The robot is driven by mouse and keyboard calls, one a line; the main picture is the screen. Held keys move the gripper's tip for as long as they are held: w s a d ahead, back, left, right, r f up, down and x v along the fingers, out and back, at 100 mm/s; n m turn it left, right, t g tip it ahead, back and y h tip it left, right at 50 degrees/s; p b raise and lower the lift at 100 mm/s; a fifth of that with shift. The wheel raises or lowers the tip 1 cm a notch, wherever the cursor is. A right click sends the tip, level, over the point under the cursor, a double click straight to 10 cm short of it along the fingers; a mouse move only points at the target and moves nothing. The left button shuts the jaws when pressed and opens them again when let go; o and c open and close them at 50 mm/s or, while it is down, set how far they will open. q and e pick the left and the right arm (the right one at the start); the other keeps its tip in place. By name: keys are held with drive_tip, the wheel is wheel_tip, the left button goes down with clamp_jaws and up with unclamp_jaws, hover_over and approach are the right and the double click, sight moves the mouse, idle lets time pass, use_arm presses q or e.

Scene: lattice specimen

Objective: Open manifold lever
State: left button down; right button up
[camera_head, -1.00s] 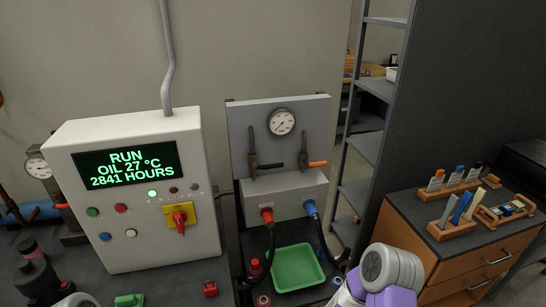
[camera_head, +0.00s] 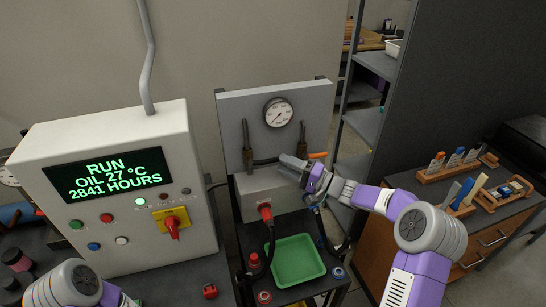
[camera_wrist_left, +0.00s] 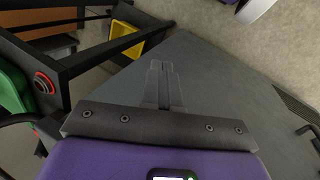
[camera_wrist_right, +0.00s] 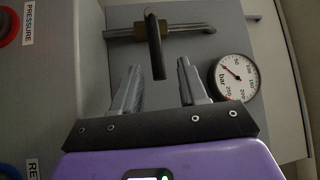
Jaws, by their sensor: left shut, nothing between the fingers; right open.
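The manifold panel (camera_head: 232,110) is grey and upright, with two valves. The left valve has a black lever (camera_head: 264,161), also in the right wrist view (camera_wrist_right: 155,50); it sticks out towards the camera there. The right valve has an orange-ended lever (camera_head: 318,155), partly hidden by my right gripper (camera_head: 285,162). My right gripper is open in front of the panel. In the right wrist view its fingers (camera_wrist_right: 160,66) lie on either side of the black lever's tip, with no clear contact. My left gripper (camera_wrist_left: 160,68) is shut and empty, away from the panel.
A pressure gauge (camera_head: 278,112) sits above the levers. A red hose connector (camera_head: 265,210) and a green tray (camera_head: 298,262) are below. A white control box (camera_head: 190,240) stands at left. A wooden drawer cabinet (camera_head: 455,258) with racks stands at right.

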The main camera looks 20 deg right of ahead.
sight(274, 160)
drive_tip(key=x, duration=0.4)
drive_tip(key=shift+w+a+p, duration=0.3)
drive_tip(key=shift+f, duration=0.1)
drive_tip(key=shift+c, duration=0.2)
clamp_jaws()
